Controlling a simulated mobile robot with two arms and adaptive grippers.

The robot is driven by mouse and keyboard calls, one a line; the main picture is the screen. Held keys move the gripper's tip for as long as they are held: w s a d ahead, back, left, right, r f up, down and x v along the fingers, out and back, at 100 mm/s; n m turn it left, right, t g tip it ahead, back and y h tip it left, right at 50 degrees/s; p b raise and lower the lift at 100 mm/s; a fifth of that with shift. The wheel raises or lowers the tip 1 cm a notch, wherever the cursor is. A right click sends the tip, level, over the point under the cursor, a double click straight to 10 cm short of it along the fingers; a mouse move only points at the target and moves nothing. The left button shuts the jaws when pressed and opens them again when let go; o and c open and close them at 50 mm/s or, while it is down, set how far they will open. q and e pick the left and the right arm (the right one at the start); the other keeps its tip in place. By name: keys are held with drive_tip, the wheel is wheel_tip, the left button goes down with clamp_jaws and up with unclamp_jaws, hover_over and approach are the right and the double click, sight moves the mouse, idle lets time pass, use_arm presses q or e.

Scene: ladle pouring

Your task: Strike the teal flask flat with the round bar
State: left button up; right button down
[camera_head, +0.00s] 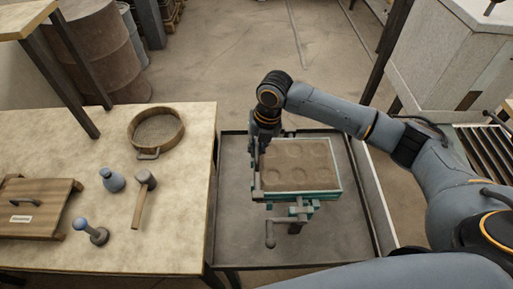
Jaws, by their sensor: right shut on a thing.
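The teal flask (334,189) is a shallow rectangular frame on the grey metal table (340,240). Brown sand (297,163) fills it, with several round marks showing on the surface. My right gripper (260,146) reaches down over the flask's left edge. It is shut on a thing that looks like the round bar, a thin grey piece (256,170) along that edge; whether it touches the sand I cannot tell. The fingertips are small and partly hidden by the wrist. My left gripper is out of view.
The wooden table at left (110,250) holds a round sieve (133,138), a mallet (140,200), a blue-grey bottle (112,181), a knobbed tool (97,235) and a wooden board (35,222). A teal bracket with a crank handle (270,235) projects in front of the flask.

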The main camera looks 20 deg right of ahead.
drive_tip(key=shift+f+b, duration=0.3)
drive_tip(key=shift+f, duration=0.65)
idle(0.3)
drive_tip(key=shift+s+d+r+p, duration=0.1)
drive_tip(key=shift+s+d+p, duration=0.1)
drive_tip(key=shift+d+p, duration=0.35)
drive_tip(key=shift+s+d+p, duration=0.2)
drive_tip(key=shift+d+p, duration=0.05)
drive_tip(key=shift+d, duration=0.5)
drive_tip(key=shift+s+d+f+p, duration=0.1)
drive_tip(key=shift+s+d+p, duration=0.25)
drive_tip(key=shift+d, duration=0.7)
drive_tip(key=shift+s+d+f+p, duration=0.1)
drive_tip(key=shift+s+d+p, duration=0.3)
drive_tip(key=shift+d, duration=0.7)
drive_tip(key=shift+s+d+p, duration=0.2)
drive_tip(key=shift+d+p, duration=0.25)
drive_tip(key=shift+d, duration=0.6)
drive_tip(key=shift+a+r+h+p, duration=0.1)
drive_tip(key=shift+a+h+p, duration=0.15)
drive_tip(key=shift+h+p, duration=0.25)
drive_tip(key=shift+w, duration=0.1)
drive_tip(key=shift+d, duration=0.15)
